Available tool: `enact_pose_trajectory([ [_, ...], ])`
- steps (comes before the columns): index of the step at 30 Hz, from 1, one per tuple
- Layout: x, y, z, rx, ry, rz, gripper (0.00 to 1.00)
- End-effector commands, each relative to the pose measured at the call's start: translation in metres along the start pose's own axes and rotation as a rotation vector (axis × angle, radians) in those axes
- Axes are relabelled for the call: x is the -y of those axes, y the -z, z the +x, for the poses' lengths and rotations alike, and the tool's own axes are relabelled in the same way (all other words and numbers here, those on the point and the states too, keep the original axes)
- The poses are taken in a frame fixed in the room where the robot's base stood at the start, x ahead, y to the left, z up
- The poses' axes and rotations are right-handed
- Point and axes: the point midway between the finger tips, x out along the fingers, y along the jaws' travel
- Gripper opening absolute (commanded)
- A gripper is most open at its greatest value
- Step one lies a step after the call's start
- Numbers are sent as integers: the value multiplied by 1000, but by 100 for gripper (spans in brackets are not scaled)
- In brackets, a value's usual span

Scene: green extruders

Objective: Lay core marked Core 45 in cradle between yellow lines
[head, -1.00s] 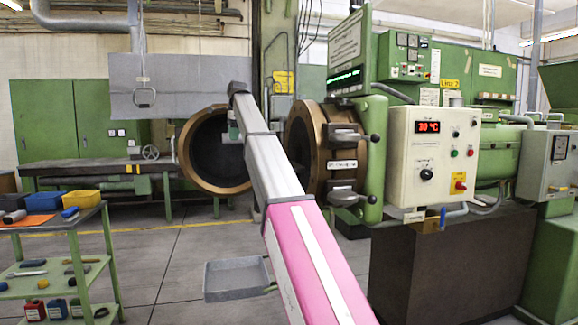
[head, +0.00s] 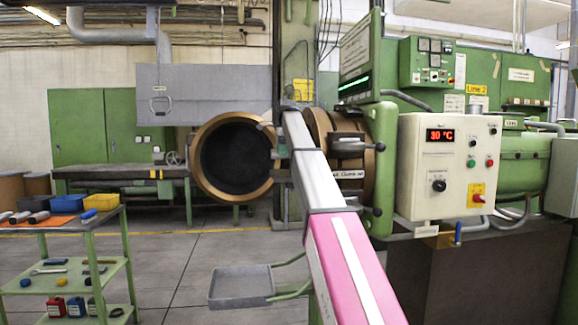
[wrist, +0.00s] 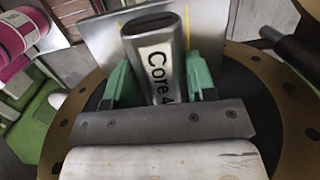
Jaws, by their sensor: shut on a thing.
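In the wrist view, a metal core (wrist: 155,60) with rounded ends, lettered "Core 4" with the rest hidden, sits between the green fingers of my gripper (wrist: 160,78), which is shut on it. A grey metal plate (wrist: 100,42) with two yellow lines lies beyond the core, one line to each side of its far end. I cannot tell whether the core touches the plate. A bronze ring (wrist: 270,75) with a dark inside lies around and below them. In the head view, my gripper and the core are mostly hidden behind my arm.
The open bronze head ring (head: 232,116) hangs left of my arm, and the extruder with its control box (head: 447,165) stands right. A grey tray (head: 240,287) juts out low in front. A green trolley (head: 88,226) with tools stands left. The floor between is clear.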

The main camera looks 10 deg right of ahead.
Motion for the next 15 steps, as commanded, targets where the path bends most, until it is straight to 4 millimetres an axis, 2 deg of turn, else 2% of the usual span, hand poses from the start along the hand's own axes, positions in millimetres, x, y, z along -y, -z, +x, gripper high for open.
enact_pose_trajectory([
  [3, -3, 20, 9, 0, 1, 1, 10],
  [6, -3, 28, 12, 1, 1, 0, 10],
  [11, -4, 32, 17, 1, 1, -2, 10],
  [15, -6, 34, 33, 0, -1, -2, 10],
])
